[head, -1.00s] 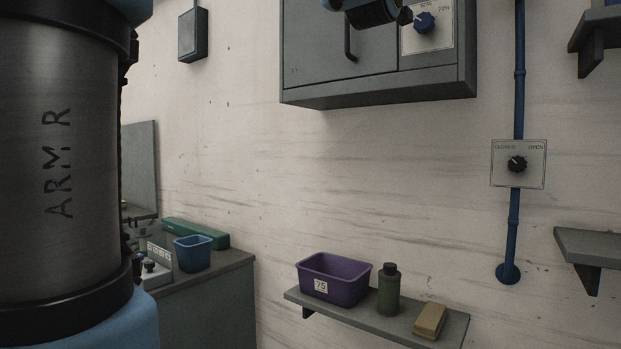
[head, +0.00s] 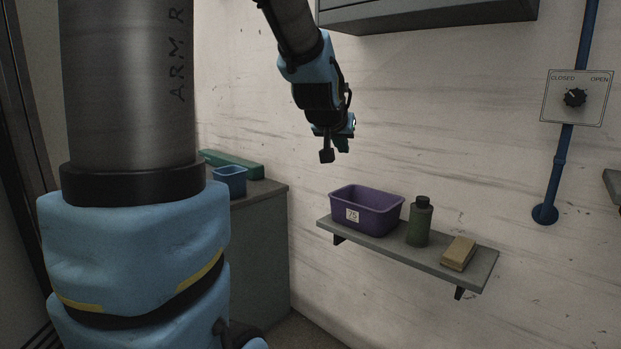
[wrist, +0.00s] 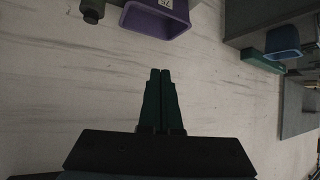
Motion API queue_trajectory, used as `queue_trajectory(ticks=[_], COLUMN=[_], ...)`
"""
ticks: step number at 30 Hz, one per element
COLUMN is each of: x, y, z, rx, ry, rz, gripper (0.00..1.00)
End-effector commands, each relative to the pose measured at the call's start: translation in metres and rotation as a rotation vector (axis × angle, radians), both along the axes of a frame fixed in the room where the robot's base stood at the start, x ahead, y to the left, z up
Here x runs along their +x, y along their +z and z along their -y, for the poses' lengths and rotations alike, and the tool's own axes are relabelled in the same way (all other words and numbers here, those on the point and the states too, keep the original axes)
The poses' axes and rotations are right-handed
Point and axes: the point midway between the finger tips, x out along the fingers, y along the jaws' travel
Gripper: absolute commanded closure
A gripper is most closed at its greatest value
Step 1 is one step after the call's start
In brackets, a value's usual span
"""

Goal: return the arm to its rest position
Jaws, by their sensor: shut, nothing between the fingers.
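My gripper (head: 334,153) hangs from my blue and black wrist in the upper middle of the head view, above and to the left of the wall shelf. In the wrist view its two green fingers (wrist: 160,72) lie side by side, shut with nothing between them. The wall stands behind them. My gripper touches nothing that I can see.
A wall shelf (head: 407,258) holds a purple bin (head: 372,214), a green bottle (head: 419,222) and a tan block (head: 459,253). A grey cabinet (head: 430,14) is above. A blue bin (head: 231,181) and green box (head: 236,163) sit on the counter (head: 262,195). A dial plate (head: 590,113) is right.

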Motion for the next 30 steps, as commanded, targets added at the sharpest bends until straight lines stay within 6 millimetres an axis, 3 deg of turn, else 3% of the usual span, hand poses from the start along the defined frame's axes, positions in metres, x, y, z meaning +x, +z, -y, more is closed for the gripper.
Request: queue_trajectory(ticks=[1, 6, 9, 12, 15, 18, 30], x=[-0.013, -0.077, -0.119, -0.156, -0.181, -0.193, -0.195], y=[-0.03, -0.117, -0.154, -0.177, -0.19, -0.195, -0.196], z=[-0.02, -0.079, -0.105, -0.124, -0.135, -0.139, -0.139], rx=[0.028, 0.109, 0.141, 0.161, 0.173, 0.178, 0.178], ry=[0.028, 0.112, 0.155, 0.186, 0.205, 0.212, 0.212], rz=[-0.087, -0.388, -0.549, -0.675, -0.757, -0.795, -0.8], gripper=[1.0, 1.0, 1.0, 1.0, 1.0, 1.0, 1.0])
